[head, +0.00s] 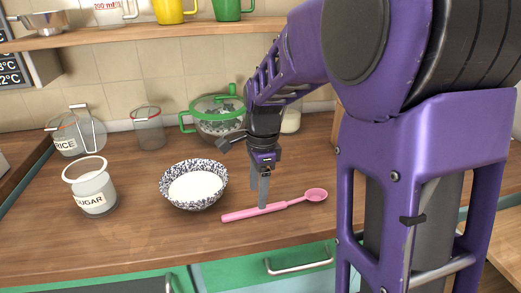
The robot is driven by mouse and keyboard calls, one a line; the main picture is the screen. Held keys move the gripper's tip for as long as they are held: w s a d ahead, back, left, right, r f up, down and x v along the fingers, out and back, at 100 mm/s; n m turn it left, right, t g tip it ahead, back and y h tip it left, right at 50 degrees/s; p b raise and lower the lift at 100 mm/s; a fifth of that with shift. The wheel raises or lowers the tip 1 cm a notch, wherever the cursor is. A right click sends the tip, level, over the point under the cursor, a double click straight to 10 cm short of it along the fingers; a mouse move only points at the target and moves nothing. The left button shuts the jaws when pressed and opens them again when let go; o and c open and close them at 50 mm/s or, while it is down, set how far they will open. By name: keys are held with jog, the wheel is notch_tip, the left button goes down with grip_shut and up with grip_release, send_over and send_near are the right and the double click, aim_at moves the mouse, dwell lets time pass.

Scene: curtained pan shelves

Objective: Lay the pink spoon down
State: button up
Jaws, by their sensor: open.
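The pink spoon (240,214) lies flat on the wooden counter near its front edge. Its handle points left and its round bowl points right. My gripper (259,205) points down over the middle of the spoon's handle, with its fingertips at or just above it. The jaws are open. One finger covers a small part of the handle. I cannot tell whether the fingers touch the spoon.
A speckled bowl (194,204) with white contents stands just left of the gripper. A sugar jar (95,196) is farther left. The counter (140,235) is clear at front left.

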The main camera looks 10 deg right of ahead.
notch_tip(320, 180, up, 15)
jog(key=p, duration=0.2)
jog(key=shift+d+f, duration=0.2)
jog(key=shift+d, duration=0.25)
jog(key=shift+w, duration=0.1)
